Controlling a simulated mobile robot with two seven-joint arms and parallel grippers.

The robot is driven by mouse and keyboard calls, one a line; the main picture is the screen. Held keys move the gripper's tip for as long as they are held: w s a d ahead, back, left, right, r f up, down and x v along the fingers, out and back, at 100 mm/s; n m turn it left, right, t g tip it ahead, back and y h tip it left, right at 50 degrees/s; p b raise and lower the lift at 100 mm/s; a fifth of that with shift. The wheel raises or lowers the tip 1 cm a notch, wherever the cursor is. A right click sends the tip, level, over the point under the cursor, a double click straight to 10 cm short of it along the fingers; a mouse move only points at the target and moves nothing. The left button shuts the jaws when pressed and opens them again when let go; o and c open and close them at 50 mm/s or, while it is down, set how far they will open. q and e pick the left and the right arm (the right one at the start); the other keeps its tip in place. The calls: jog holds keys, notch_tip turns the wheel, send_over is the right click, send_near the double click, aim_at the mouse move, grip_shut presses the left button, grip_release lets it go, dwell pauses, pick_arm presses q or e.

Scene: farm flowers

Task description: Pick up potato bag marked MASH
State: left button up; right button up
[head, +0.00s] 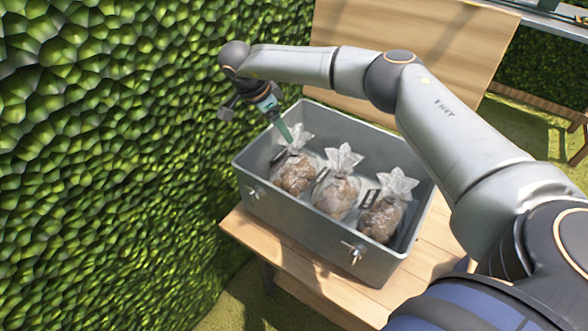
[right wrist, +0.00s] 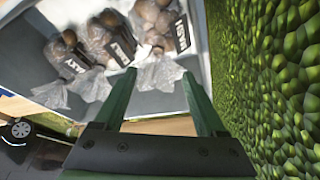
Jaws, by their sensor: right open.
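Three clear bags of brown potatoes, tied at the top, stand in a row in a grey metal crate (head: 300,218). They are the left bag (head: 294,174), the middle bag (head: 335,194) and the right bag (head: 382,217). Each has a black label with white letters; the words are too small to read surely. My right gripper (head: 288,136) is open at the left bag's gathered top. In the right wrist view this bag's plastic top (right wrist: 160,72) shows between the fingertips, its label (right wrist: 182,34) beyond. The left gripper is out of view.
The crate stands on a wooden table (head: 270,242). A green leafy hedge (head: 120,150) rises close on the left. A wooden board (head: 420,40) stands behind the crate. My right arm reaches over the crate's far right side.

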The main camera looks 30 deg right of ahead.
aim_at(294, 148)
jog(key=x, duration=1)
jog(key=shift+s+f, duration=0.1)
jog(key=shift+s, duration=0.1)
grip_shut()
dwell(1.1)
